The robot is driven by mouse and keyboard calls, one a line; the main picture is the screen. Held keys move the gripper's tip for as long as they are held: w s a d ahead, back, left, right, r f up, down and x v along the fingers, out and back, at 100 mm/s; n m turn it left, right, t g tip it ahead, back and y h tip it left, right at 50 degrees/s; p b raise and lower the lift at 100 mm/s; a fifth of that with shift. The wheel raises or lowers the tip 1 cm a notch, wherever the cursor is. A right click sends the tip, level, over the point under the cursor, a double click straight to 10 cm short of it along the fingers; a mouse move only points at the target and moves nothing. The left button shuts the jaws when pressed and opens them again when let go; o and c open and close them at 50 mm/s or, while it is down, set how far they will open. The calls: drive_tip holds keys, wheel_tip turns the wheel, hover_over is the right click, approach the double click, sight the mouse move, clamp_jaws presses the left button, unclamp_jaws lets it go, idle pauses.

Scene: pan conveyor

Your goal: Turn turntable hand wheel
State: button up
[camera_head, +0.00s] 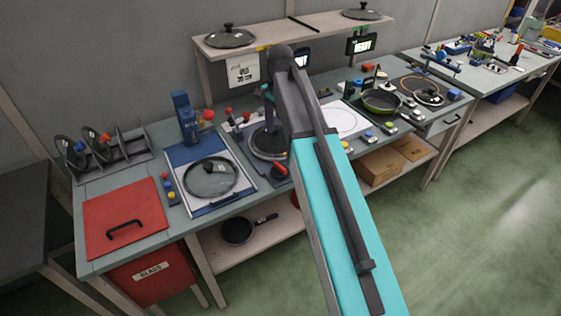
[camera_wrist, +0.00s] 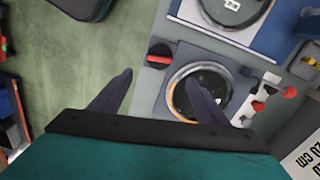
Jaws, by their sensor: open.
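The hand wheel, a small dark disc with a red grip (camera_head: 280,171), sits at the bench's front edge, just left of my arm. In the wrist view the hand wheel (camera_wrist: 159,55) lies just beyond the gap between my fingertips. The turntable (camera_head: 268,146), a round dark plate, is behind it and partly covered by my arm. In the wrist view the turntable (camera_wrist: 216,79) shows a pale-brown ring, partly covered by my right-hand finger. My gripper (camera_wrist: 158,76) is open with nothing between its fingers. It appears above the bench, apart from the wheel.
A glass lid (camera_head: 211,178) lies on a blue-and-white station to the left. A red bin lid (camera_head: 125,218) is at the near left. Small red-topped parts (camera_wrist: 261,98) stand beside the turntable. A shelf (camera_head: 290,38) overhangs the back. The floor in front is clear.

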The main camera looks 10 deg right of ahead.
sight(280, 165)
drive_tip(key=shift+f, duration=0.1)
drive_tip(key=shift+f+p, duration=1.9)
drive_tip(key=shift+f, duration=4.85)
drive_tip(key=c, duration=1)
drive_tip(key=shift+c, duration=0.2)
